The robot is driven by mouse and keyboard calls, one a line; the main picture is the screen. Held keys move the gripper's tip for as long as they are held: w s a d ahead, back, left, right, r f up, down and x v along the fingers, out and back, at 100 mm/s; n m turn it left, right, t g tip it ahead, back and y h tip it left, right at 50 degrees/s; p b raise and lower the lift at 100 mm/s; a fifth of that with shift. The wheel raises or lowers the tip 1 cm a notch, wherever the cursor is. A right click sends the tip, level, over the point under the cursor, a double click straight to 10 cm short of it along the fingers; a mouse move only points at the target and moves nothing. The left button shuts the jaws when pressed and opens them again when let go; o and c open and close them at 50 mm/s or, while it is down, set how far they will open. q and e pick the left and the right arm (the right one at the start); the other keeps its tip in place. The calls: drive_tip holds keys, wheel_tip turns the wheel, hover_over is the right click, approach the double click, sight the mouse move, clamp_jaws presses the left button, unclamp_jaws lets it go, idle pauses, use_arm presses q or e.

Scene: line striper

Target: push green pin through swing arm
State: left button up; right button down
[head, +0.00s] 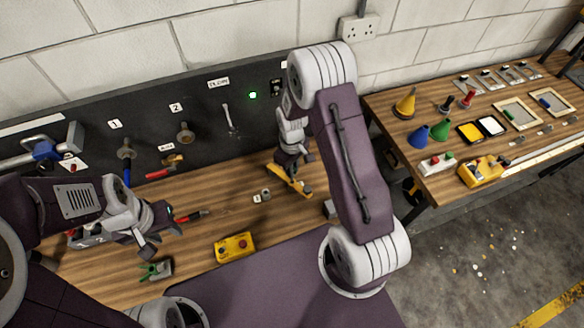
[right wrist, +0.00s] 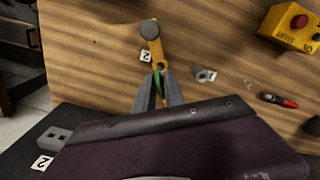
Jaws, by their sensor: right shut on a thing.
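The yellow swing arm (head: 292,182) lies on the wooden bench. It also shows in the right wrist view (right wrist: 157,52), with a dark round knob (right wrist: 150,29) at its far end. My right gripper (right wrist: 158,98) is at the arm's near end, shut on a slim green thing, which looks like the green pin (right wrist: 158,84). The fingers hide much of the pin, so I cannot tell how far it sits in the arm. In the head view my right gripper (head: 282,168) is just above the swing arm. My left gripper (head: 150,240) looks open and empty above the bench.
A yellow button box (head: 234,247) and a small grey block with green parts (head: 155,269) stand at the bench front. A metal nut (head: 265,194) lies beside the swing arm. A red-tipped tool (head: 192,215) lies near my left gripper. A dark tool board (head: 215,125) stands behind.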

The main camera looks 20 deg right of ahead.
sight(292, 180)
drive_tip(key=shift+f+b, duration=2)
drive_tip(key=shift+f, duration=0.7)
idle(1.0)
drive_tip(key=c, duration=1.3)
unclamp_jaws()
drive_tip(key=shift+c, duration=0.2)
drive_tip(key=shift+o, duration=0.3)
drive_tip(key=shift+o, duration=1.3)
wheel_tip(292, 180, up, 7)
drive_tip(key=p, duration=0.6)
drive_tip(key=shift+r, duration=0.1)
